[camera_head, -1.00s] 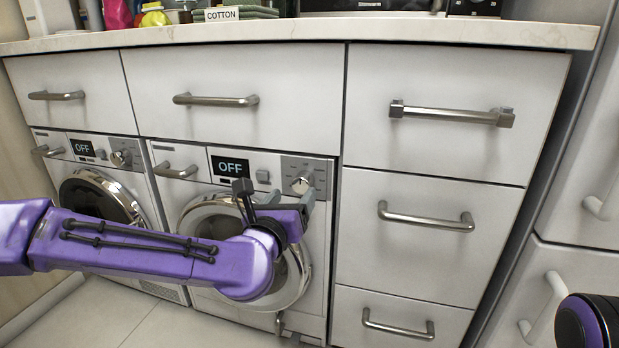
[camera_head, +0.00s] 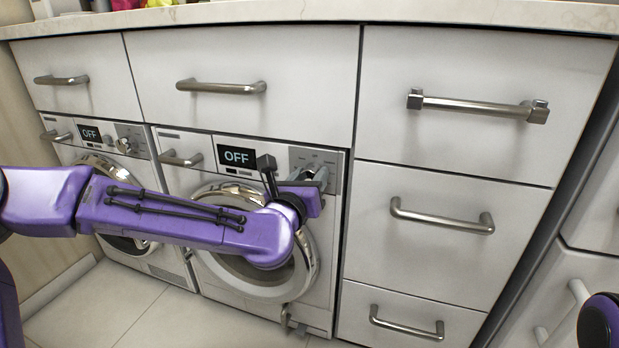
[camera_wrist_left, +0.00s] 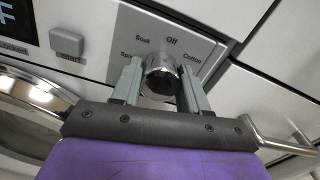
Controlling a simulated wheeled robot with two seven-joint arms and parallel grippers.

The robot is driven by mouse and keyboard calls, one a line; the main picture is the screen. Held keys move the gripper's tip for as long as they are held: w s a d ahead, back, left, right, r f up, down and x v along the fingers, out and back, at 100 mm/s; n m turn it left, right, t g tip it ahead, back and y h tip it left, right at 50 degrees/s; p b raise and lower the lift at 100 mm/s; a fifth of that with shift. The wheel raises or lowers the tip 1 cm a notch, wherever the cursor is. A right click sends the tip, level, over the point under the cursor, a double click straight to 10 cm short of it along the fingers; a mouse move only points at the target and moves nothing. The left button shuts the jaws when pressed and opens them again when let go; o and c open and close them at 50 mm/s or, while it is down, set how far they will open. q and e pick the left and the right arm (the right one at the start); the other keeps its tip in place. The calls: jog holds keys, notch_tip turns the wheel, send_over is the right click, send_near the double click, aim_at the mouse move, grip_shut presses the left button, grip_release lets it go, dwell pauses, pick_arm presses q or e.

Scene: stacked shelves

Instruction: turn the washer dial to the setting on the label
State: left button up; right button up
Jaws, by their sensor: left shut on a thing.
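The right-hand washer (camera_head: 172,178) shows OFF on its display (camera_head: 237,156). Its round silver dial (camera_wrist_left: 160,76) sits on a grey panel marked Soak, Off and Cotton, plus a partly covered word starting "Sp". Off is above the dial, Cotton to its upper right. My left gripper (camera_wrist_left: 160,85) has one finger on each side of the dial and is shut on it. In the head view the left gripper (camera_head: 294,172) largely covers the dial. The dial's pointer is not clear. The label is out of view now. My right gripper is not in view.
A second washer (camera_head: 125,168) at the left also reads OFF. Drawers with bar handles (camera_head: 442,216) fill the right, and a wide drawer (camera_head: 240,105) sits above the washer. The countertop (camera_head: 330,12) runs along the top. A square button (camera_wrist_left: 66,41) is left of the dial.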

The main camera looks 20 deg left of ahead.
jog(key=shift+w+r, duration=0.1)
pick_arm(q)
jog(key=m+p, duration=0.1)
jog(key=m, duration=0.2)
jog(key=shift+r+p, duration=0.15)
jog(key=shift+p, duration=0.15)
jog(key=m+p, duration=0.1)
jog(key=m, duration=0.1)
jog(key=shift+m, duration=0.4)
jog(key=m+p, duration=0.2)
jog(key=m, duration=0.2)
jog(key=shift+p, duration=0.3)
jog(key=m+p, duration=0.2)
jog(key=m, duration=0.2)
jog(key=m+p, duration=0.2)
jog(key=m, duration=0.2)
jog(key=shift+m, duration=0.3)
jog(key=m+p, duration=0.2)
jog(key=m, duration=0.2)
jog(key=shift+m, duration=0.3)
jog(key=shift+f+m+p, duration=0.25)
jog(key=shift+m+p, duration=0.75)
jog(key=shift+m, duration=0.8)
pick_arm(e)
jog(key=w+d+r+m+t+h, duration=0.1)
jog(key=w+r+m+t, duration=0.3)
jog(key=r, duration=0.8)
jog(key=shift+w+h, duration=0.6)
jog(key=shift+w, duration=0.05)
